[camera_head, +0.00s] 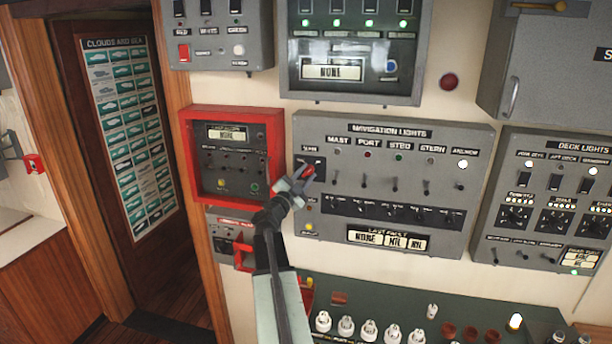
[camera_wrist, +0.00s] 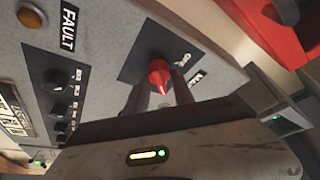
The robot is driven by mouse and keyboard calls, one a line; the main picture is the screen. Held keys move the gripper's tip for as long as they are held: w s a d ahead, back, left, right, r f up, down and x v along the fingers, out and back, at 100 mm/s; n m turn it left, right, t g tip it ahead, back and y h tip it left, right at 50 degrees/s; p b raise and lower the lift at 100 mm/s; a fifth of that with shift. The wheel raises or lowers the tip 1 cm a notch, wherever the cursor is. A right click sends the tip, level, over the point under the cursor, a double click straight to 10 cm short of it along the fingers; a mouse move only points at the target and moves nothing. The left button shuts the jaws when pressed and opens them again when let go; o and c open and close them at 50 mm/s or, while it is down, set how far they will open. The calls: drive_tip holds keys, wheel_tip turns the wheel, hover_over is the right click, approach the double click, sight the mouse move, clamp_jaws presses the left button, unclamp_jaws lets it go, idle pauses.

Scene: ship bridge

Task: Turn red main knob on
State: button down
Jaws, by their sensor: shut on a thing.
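The red main knob (camera_head: 308,171) sits on a dark plate at the left edge of the grey navigation lights panel (camera_head: 470,215). My gripper (camera_head: 300,180) is at the knob, with its fingers shut on it. In the wrist view the red knob (camera_wrist: 160,76) shows between the two dark fingers of my gripper (camera_wrist: 160,92). The knob's label is partly visible and its letters are too small to read surely. The lower part of the knob is hidden by the fingers.
A red-framed panel (camera_head: 191,156) is just left of the knob. A row of small toggles (camera_head: 394,183) lies to its right. A dark green console (camera_head: 400,300) with several white and brown knobs is below. A deck lights panel (camera_head: 490,232) stands at the far right.

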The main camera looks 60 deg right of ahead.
drive_tip(key=c, duration=1.1)
unclamp_jaws()
drive_tip(key=shift+a, duration=0.15)
drive_tip(key=b+v, duration=0.2)
drive_tip(key=v, duration=0.5)
drive_tip(key=shift+a+f, duration=0.15)
drive_tip(key=shift+a, duration=0.15)
